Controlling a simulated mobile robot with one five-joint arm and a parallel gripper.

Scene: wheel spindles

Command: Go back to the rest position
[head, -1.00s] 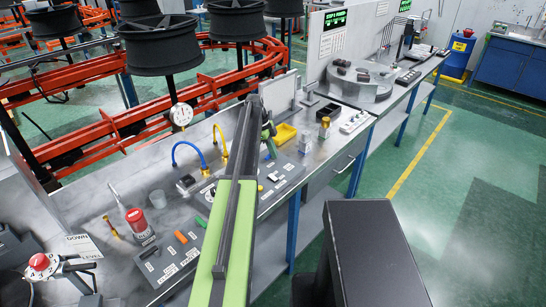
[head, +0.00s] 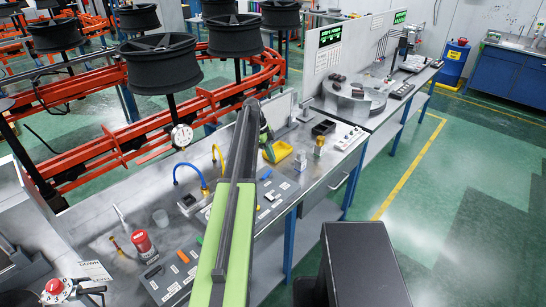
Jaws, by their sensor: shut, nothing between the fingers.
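My arm (head: 222,235), a green and dark grey link, reaches forward from the bottom middle over the workbench. My gripper (head: 268,153) hangs at its far end, mostly hidden behind the arm, near a yellow tray (head: 278,152). It is small and dark here; it is shut, with nothing seen in it. The grey workbench (head: 100,215) stays below the arm. I cannot tell the gap between gripper and bench top.
A red button (head: 141,243), blue hose (head: 188,167) and dial gauge (head: 181,136) stand left of the arm. A round grey fixture (head: 350,103) stands at the back right. Green floor (head: 450,200) on the right is open.

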